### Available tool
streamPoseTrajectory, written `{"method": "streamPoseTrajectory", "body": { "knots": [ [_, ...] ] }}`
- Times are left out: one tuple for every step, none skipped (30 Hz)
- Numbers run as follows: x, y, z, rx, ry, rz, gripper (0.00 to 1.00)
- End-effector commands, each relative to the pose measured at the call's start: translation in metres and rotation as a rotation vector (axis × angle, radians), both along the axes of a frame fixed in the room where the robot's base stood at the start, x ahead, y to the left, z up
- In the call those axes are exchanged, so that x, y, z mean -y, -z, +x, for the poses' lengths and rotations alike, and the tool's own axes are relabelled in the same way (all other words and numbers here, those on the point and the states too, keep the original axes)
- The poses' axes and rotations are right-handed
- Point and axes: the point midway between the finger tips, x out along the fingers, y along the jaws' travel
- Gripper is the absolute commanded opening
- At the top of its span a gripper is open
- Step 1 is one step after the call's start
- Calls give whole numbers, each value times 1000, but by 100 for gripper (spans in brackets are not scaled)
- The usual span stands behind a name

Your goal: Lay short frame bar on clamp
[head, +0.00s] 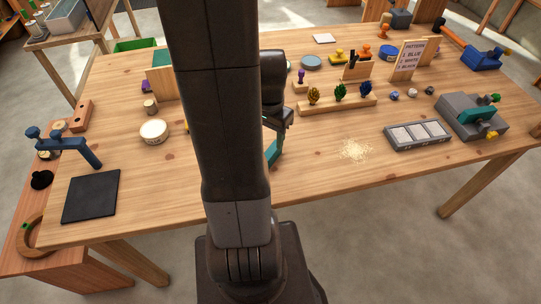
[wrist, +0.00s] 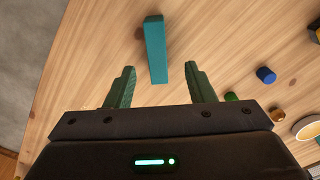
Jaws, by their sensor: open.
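A short teal bar (wrist: 155,48) lies on the wooden table in the wrist view; in the head view a teal piece (head: 274,152), apparently this bar, shows beside my arm, partly hidden. My gripper (wrist: 161,70) is open and empty, its two dark green fingers either side of the bar's near end in the picture. The height of the fingers above the bar is unclear. In the head view, a blue clamp-like tool (head: 70,146) with knobs is at the left table edge. A grey vise-like block (head: 473,116) with a teal piece is at the right. Which is the task's clamp is unclear.
A black mat (head: 91,196) lies at the front left. A round tin (head: 153,131), a wooden rack (head: 337,105) with coloured pieces, a grey tray (head: 417,134) and sawdust (head: 355,150) are on the table. A blue cylinder (wrist: 266,75) is right of my fingers.

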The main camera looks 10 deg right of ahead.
Motion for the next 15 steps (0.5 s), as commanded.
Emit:
{"method": "streamPoseTrajectory", "body": {
  "knots": [
    [0, 4, -1, -4, 0, 1, 49],
    [1, 7, -1, -5, 1, 1, 49],
    [1, 12, -2, -5, 1, 1, 49],
    [2, 16, -2, -6, 1, 0, 49],
    [2, 20, -2, -6, 1, 1, 49],
    [3, 26, -3, -6, 1, 0, 49],
    [4, 30, -4, -6, 1, 0, 49],
    [4, 34, -4, -7, 1, 1, 49],
    [4, 38, -3, -5, 0, 1, 49],
    [3, 41, -3, -5, 0, 1, 49],
    [3, 44, -3, -4, 0, 1, 49],
    [3, 47, -3, -3, 0, 1, 49],
    [3, 48, -3, -2, 0, 1, 49],
    [3, 49, -3, -2, 0, 1, 49],
    [3, 50, -3, -2, 0, 1, 49]
  ]
}}
